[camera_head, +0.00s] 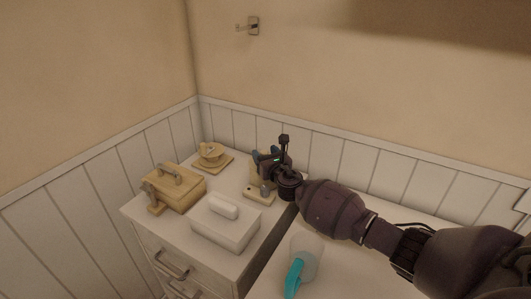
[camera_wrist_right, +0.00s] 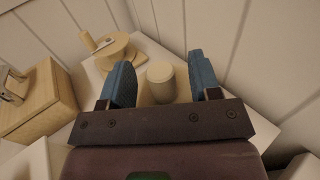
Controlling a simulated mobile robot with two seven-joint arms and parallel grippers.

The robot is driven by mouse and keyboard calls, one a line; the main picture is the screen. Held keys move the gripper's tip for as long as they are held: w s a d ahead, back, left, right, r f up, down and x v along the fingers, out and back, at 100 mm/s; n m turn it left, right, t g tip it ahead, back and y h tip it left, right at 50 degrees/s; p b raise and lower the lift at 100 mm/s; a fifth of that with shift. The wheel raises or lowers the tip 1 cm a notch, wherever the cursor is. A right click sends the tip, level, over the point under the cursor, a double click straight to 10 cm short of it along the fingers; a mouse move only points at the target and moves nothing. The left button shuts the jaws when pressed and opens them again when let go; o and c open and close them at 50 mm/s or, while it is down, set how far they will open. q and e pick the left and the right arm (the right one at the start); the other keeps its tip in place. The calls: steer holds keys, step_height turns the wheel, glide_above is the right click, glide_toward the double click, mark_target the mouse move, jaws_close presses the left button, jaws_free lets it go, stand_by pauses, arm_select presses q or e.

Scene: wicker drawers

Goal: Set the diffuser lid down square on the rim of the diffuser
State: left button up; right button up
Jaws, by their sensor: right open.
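A short cream cylinder that looks like the diffuser (camera_wrist_right: 161,88) stands upright between and beyond my right fingertips in the right wrist view. Its round, flat, pale top (camera_wrist_right: 160,69) may be the diffuser lid; I cannot tell a seam or whether it sits square. My right gripper (camera_head: 266,158) is open above the back right of the cabinet top, its blue fingers spread on either side of the cylinder with visible gaps. In the head view the gripper hides most of what lies under it. My left gripper is in neither view.
On the cabinet top (camera_head: 186,226) stand a wooden box with a handle (camera_head: 176,189), a round wooden piece on a tray (camera_head: 211,157), a white tissue box (camera_head: 225,223) and a small tan block (camera_head: 258,195). A teal-handled item (camera_head: 296,274) is in front. Panelled walls close the corner.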

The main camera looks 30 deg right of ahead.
step_height(320, 180, up, 5)
steer(key=shift+p, duration=1.15)
step_height(320, 180, up, 6)
steer(key=r+p, duration=0.1)
steer(key=p, duration=0.2)
step_height(320, 180, up, 8)
steer(key=p, duration=0.3)
glide_above(265, 153)
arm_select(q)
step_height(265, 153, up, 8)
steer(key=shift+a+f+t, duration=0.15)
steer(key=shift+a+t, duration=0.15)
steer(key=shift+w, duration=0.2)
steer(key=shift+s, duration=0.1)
arm_select(e)
steer(key=shift+s, duration=0.1)
